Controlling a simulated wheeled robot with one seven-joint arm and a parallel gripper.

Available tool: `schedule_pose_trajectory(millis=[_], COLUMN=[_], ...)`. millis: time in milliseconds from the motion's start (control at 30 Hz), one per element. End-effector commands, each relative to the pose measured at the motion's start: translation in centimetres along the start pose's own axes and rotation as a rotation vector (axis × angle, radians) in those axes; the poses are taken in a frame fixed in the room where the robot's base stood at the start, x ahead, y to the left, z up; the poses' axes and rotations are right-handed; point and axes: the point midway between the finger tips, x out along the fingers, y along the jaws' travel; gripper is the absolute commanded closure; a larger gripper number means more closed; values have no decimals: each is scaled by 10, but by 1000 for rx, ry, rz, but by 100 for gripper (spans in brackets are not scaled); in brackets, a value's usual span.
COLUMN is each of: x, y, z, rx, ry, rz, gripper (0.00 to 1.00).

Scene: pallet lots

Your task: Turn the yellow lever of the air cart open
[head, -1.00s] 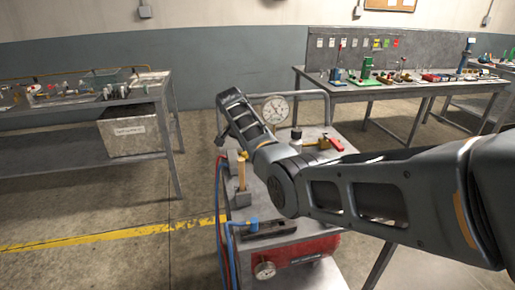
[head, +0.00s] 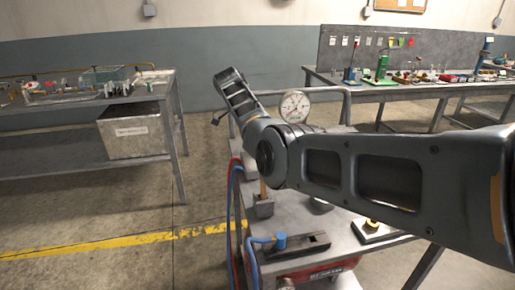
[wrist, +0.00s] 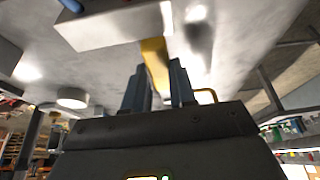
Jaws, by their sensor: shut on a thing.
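The air cart (head: 292,222) stands in front of me, a grey cart with a rail, hoses and a red tank. The yellow lever (head: 263,189) rises from a small grey block (head: 263,207) on the cart, and my arm hides its upper part. In the wrist view the yellow lever (wrist: 153,52) runs from a pale block down between the two fingers of my gripper (wrist: 160,82). My gripper is shut on the lever. In the head view my arm covers the gripper.
A round pressure gauge (head: 294,106) stands at the cart's back rail. Blue and red hoses (head: 234,200) hang on its left side. A bench with a grey bin (head: 134,131) is at the left, and a tool bench (head: 400,90) at the back right. Floor is clear left of the cart.

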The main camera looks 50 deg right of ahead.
Motion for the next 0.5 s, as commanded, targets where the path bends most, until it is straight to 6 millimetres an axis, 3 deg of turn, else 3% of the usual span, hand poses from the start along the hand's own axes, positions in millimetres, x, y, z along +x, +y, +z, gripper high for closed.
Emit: schedule_pose_trajectory(millis=[500], x=[0], y=[-4], z=[-1], rx=[35], ry=[-1], rz=[10], gripper=[100])
